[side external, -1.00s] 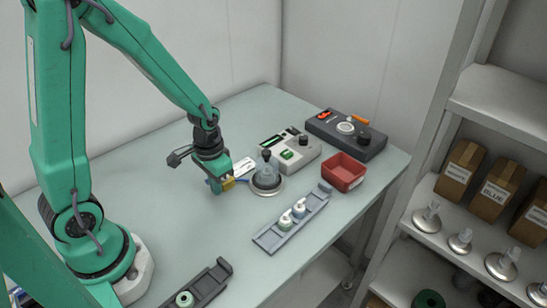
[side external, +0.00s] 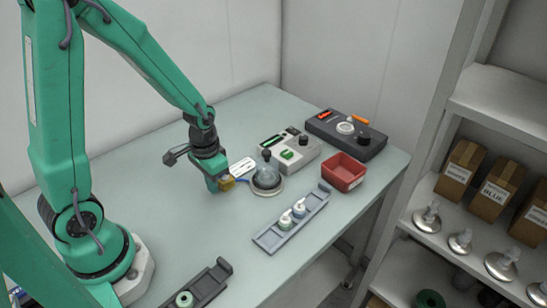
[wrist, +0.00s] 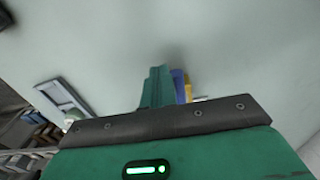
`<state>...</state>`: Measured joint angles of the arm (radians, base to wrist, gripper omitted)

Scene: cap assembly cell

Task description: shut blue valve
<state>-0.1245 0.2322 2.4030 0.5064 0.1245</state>
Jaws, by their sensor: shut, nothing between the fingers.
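My gripper (side external: 215,188) is shut and low over the table, at the left side of a small yellow valve body (side external: 228,184). A blue strip (side external: 242,181), which looks like the valve's handle, runs right from the yellow body towards a glass dome (side external: 266,177) with a dark knob. In the wrist view my teal fingers (wrist: 158,88) are closed, with a blue piece (wrist: 178,86) and a yellow piece (wrist: 187,90) right beside them. I cannot tell whether the fingers touch the blue piece. My gripper hides part of the valve.
A white label card (side external: 243,167) lies behind the valve. A light control box (side external: 290,152), a dark box (side external: 346,133) and a red bin (side external: 343,172) stand to the right. A grey rail (side external: 291,220) with small bottles lies in front.

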